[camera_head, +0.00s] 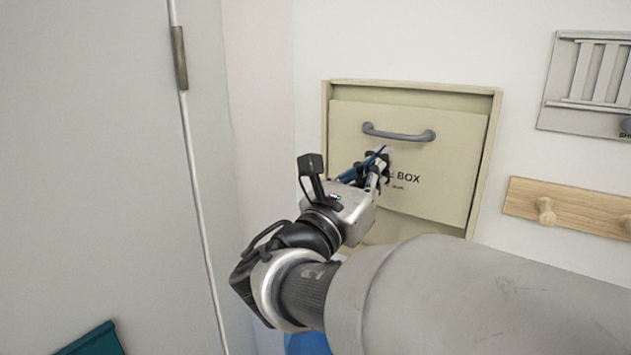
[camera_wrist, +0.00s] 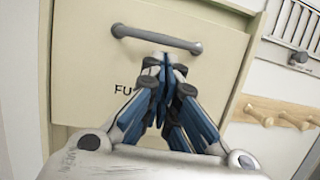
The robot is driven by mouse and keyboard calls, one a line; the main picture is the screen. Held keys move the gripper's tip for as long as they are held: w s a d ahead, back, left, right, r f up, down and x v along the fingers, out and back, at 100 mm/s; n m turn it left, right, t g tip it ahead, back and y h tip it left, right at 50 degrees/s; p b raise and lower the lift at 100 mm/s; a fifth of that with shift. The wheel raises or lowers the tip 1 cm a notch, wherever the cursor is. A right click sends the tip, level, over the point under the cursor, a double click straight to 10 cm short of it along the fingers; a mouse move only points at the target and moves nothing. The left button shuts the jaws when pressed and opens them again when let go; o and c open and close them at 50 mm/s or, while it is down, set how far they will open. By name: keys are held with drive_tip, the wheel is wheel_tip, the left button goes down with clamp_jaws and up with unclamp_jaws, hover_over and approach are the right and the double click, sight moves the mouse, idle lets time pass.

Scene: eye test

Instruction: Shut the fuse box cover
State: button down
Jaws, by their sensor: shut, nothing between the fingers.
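The fuse box (camera_head: 326,120) is a beige box on the white wall. Its cover (camera_head: 450,150) is a beige panel with a grey bar handle (camera_head: 398,133) near its top and partly hidden lettering ending in "BOX". The cover sits slightly askew in the frame, with a gap along its top, so it looks not flush. My gripper (camera_head: 384,156) is shut and empty, in front of the cover just below the handle. In the wrist view the closed fingertips (camera_wrist: 165,66) are just below the handle (camera_wrist: 156,39); I cannot tell whether they touch the cover (camera_wrist: 85,75).
A grey door (camera_head: 90,150) with a hinge stands at the left. To the right are a wooden peg rail (camera_head: 580,207) and a grey metal rack (camera_head: 590,85) on the wall. A teal object (camera_head: 93,342) is at the bottom left, and a blue one (camera_head: 307,344) is low under my arm.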

sight(388, 135)
drive_tip(key=shift+w+d+r, duration=0.15)
drive_tip(key=shift+w+r, duration=0.05)
drive_tip(key=shift+r, duration=0.1)
drive_tip(key=shift+r, duration=0.15)
wheel_tip(388, 135, up, 3)
drive_tip(key=shift+r+p, duration=0.1)
drive_tip(key=shift+p, duration=1.1)
